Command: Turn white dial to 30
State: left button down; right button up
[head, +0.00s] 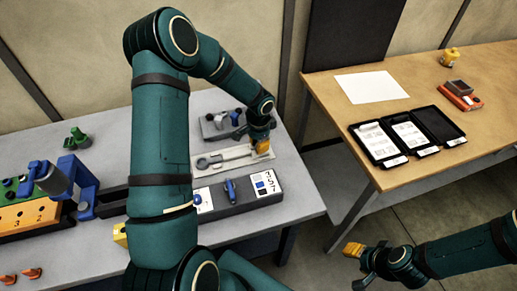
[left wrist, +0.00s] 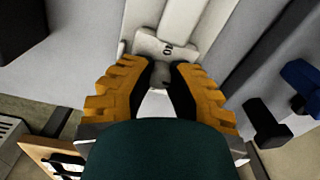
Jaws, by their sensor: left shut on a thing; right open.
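The white dial (left wrist: 150,42) shows between my left fingertips in the left wrist view, with small dark digits that I cannot read surely. In the head view my left gripper (head: 262,147) is at the right end of a grey wrench-like tool (head: 225,157) lying on a pale tray; the dial is hidden there. My right gripper (head: 354,250) is open and empty, above the floor at the lower right.
A grey box with a blue lever (head: 232,191) lies in front of the tool, and a grey fixture (head: 218,128) stands behind it. An orange jig (head: 32,217) with blue clamps is at the left. A wooden table (head: 310,84) with black cases (head: 437,125) stands right, across a gap.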

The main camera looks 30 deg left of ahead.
pick_arm(q)
jog(key=shift+f+n+b, duration=0.15)
jog(key=shift+n+b, duration=0.5)
jog(key=shift+n, duration=0.25)
jog(key=shift+n+b, duration=1.05)
jog(key=shift+n, duration=0.75)
jog(key=c, duration=0.8)
grip_release()
jog(key=shift+c, duration=0.2)
jog(key=shift+r, duration=0.25)
notch_tip(320, 180, up, 12)
jog(key=shift+d+f, duration=0.1)
